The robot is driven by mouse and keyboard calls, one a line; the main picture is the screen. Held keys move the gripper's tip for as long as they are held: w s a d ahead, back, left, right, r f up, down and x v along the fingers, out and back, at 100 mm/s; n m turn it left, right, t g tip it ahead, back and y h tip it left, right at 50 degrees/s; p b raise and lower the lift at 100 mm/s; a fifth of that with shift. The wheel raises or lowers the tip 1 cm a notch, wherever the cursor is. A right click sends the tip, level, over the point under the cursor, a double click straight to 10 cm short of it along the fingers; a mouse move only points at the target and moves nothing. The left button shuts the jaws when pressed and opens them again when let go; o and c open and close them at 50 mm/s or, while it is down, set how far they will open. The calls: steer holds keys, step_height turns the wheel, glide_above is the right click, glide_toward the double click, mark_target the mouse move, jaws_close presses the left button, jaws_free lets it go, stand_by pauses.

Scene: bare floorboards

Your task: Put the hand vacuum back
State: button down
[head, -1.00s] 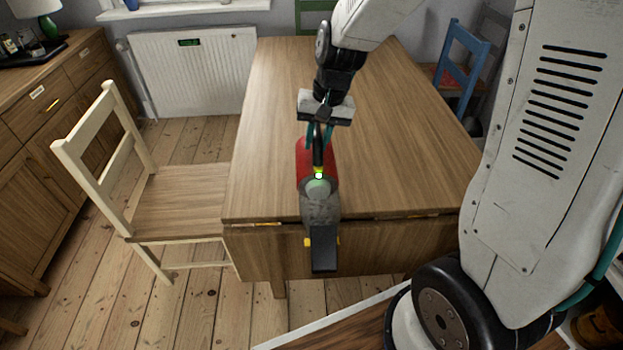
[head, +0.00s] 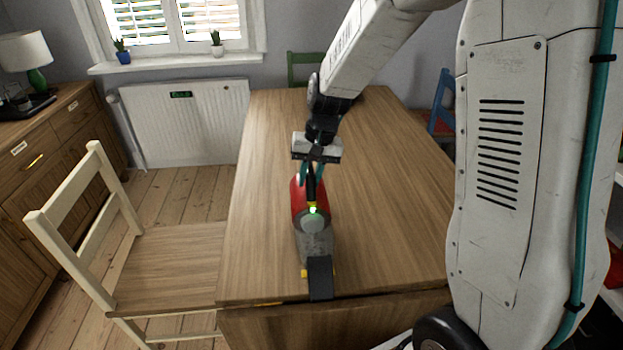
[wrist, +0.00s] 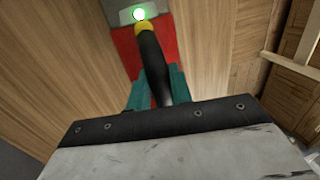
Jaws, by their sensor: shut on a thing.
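The hand vacuum (head: 314,238) has a red body, a grey front part with a black nozzle and a black handle with a green light. In the head view it is over the near part of the wooden table, nozzle toward me. My gripper (head: 313,172) is above it, its teal fingers shut on the black handle. In the wrist view the handle (wrist: 153,62) runs between the teal fingers (wrist: 155,90), with the red body beneath. I cannot tell whether the vacuum touches the tabletop or hangs just above it. No holder for it is recognisable.
The wooden table (head: 380,200) has a bare top. A cream chair (head: 92,235) stands at its left side, with a wooden sideboard (head: 50,165) beyond. A white radiator (head: 185,120) is under the window. A blue chair (head: 442,105) is at the far right.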

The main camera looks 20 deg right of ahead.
steer(key=shift+w+d+f, duration=0.1)
steer(key=shift+w+f, duration=0.1)
steer(key=shift+d+f, duration=0.2)
steer(key=shift+f, duration=0.6)
steer(key=shift+d+f, duration=0.15)
steer(key=shift+f, duration=0.6)
steer(key=c, duration=1.3)
jaws_free()
steer(key=shift+f, duration=0.15)
steer(key=shift+o, duration=0.2)
steer(key=shift+a, duration=0.1)
step_height(320, 180, up, 12)
steer(key=d+f, duration=0.1)
steer(key=d, duration=0.1)
steer(key=s+a+r+n+h, duration=0.1)
steer(key=s+r, duration=0.3)
steer(key=s, duration=0.3)
steer(key=s+r+n, duration=0.1)
steer(key=s+r, duration=0.4)
steer(key=s, duration=0.2)
steer(key=s+n+h, duration=0.1)
steer(key=s, duration=1.4)
steer(key=shift+f+t, duration=0.25)
steer(key=shift+t, duration=0.15)
